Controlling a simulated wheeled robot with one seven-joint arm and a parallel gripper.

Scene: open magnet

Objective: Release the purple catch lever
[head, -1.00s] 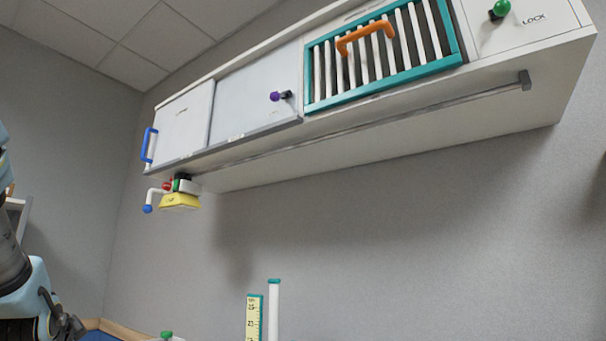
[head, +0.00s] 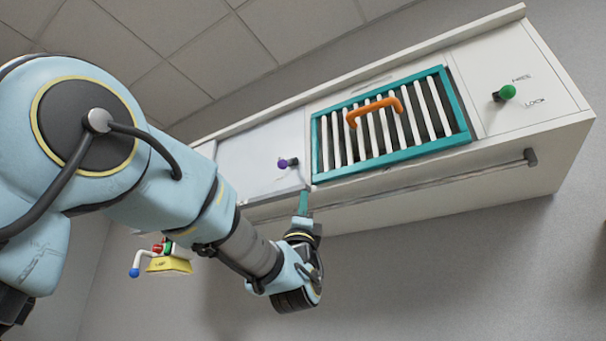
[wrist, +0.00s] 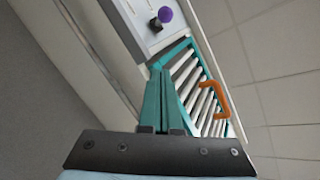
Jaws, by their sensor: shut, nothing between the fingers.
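The purple catch lever (head: 283,163) is a small purple knob on a dark stem, on the white cabinet panel just left of the teal-framed rack. It also shows at the top of the wrist view (wrist: 165,15). My gripper (head: 303,194) has teal fingers, shut and empty, pointing up just below and right of the lever in the head view. In the wrist view the shut fingertips (wrist: 157,68) sit short of the lever, with a visible gap in the picture. I cannot tell the exact depth between them.
A teal-framed rack (head: 322,172) with white bars and an orange handle (head: 372,110) is right of the lever. A green knob (head: 507,92) is further right, by LOCK lettering. A yellow block (head: 168,265) hangs lower left.

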